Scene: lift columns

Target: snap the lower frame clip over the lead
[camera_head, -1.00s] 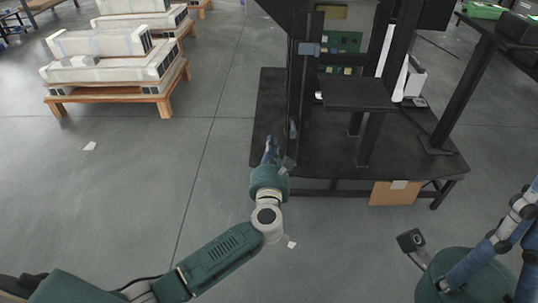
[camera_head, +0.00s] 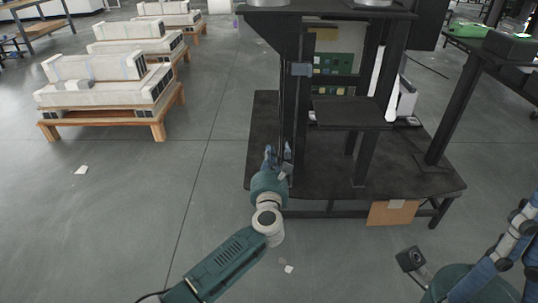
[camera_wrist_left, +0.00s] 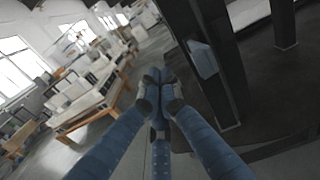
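The lower frame clip (camera_head: 287,150) is a small blue-grey piece low on the black frame post. In the left wrist view it is a pale blue flap (camera_wrist_left: 203,60) on the post, right of the fingers. My left gripper (camera_head: 269,156) is just left of the clip in the head view; its blue fingertips (camera_wrist_left: 158,76) are together and hold nothing visible. A gap shows between fingers and clip. The upper clip (camera_head: 302,69) sits higher on the post. I cannot make out the lead against the dark post. My right gripper (camera_head: 510,240) is at the lower right, partly cut off.
The black frame stands on a dark platform (camera_head: 400,170) with a cardboard piece (camera_head: 392,212) at its front. A dark shelf (camera_head: 348,113) and green circuit boards (camera_head: 333,64) are right of the post. Pallets with white loads (camera_head: 110,90) stand at left.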

